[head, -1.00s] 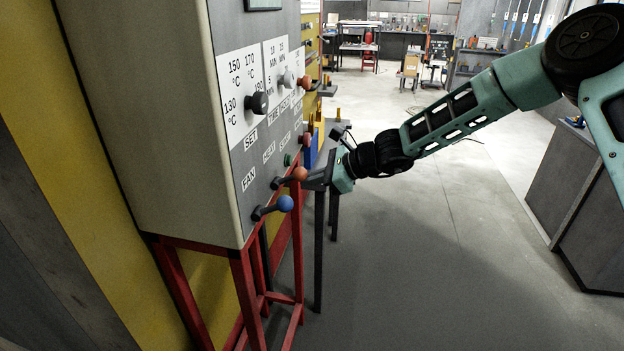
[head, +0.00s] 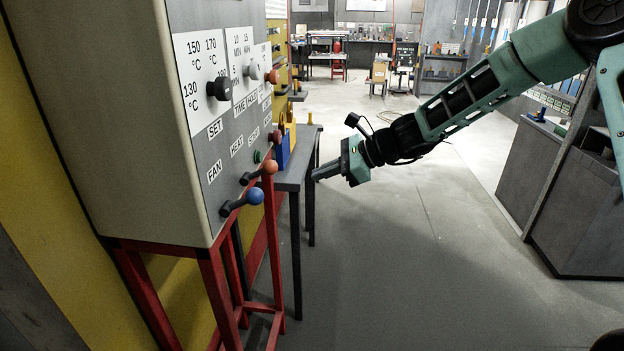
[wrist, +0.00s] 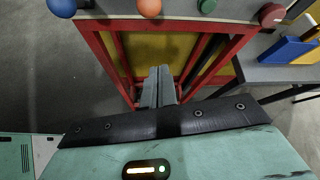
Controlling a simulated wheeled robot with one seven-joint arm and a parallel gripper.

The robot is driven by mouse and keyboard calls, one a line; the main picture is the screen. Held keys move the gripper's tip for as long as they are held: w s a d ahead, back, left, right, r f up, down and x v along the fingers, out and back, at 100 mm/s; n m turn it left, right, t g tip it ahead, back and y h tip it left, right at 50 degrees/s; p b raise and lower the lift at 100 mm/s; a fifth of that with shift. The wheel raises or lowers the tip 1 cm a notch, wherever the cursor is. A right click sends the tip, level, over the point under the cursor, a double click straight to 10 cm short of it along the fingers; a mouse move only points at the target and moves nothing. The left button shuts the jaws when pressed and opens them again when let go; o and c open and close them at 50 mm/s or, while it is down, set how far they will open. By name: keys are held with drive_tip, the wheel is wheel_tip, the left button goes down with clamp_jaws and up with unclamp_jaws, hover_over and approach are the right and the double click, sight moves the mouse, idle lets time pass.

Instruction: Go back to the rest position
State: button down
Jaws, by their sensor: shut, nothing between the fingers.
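My gripper (head: 318,173) is shut and empty. In the head view it is held in the air to the right of the oven panel, clear of the levers. The wrist view shows its closed fingers (wrist: 159,88) in front of the red oven stand. The oven panel (head: 228,140) has a lever with a blue knob (head: 255,196) and a lever with an orange knob (head: 268,167). In the wrist view the blue knob (wrist: 62,7) and orange knob (wrist: 149,8) are at the top edge, beyond the fingers.
The red stand (head: 212,285) holds up the oven. A grey side table (head: 298,160) with blue and yellow items (head: 284,148) stands behind the panel. A grey cabinet (head: 570,215) is at the right. The floor (head: 400,260) between them is clear.

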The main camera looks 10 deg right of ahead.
idle(0.3)
drive_tip(key=s+a+n+g+h, duration=0.25)
drive_tip(key=s+a+n, duration=0.3)
drive_tip(key=s, duration=0.35)
drive_tip(key=s+a+n+g+h, duration=0.1)
drive_tip(key=s+a+n+g, duration=0.25)
drive_tip(key=s+n, duration=0.5)
drive_tip(key=s+d+n+h+b, duration=0.1)
drive_tip(key=s+d+n+h, duration=0.2)
drive_tip(key=s+n, duration=0.3)
drive_tip(key=s+d+f+n+t+h, duration=0.1)
drive_tip(key=s+d+n+h, duration=0.2)
drive_tip(key=s+n, duration=0.4)
drive_tip(key=s, duration=0.8)
drive_tip(key=shift+s+d+f+h+b, duration=0.25)
drive_tip(key=shift+h+b, duration=0.1)
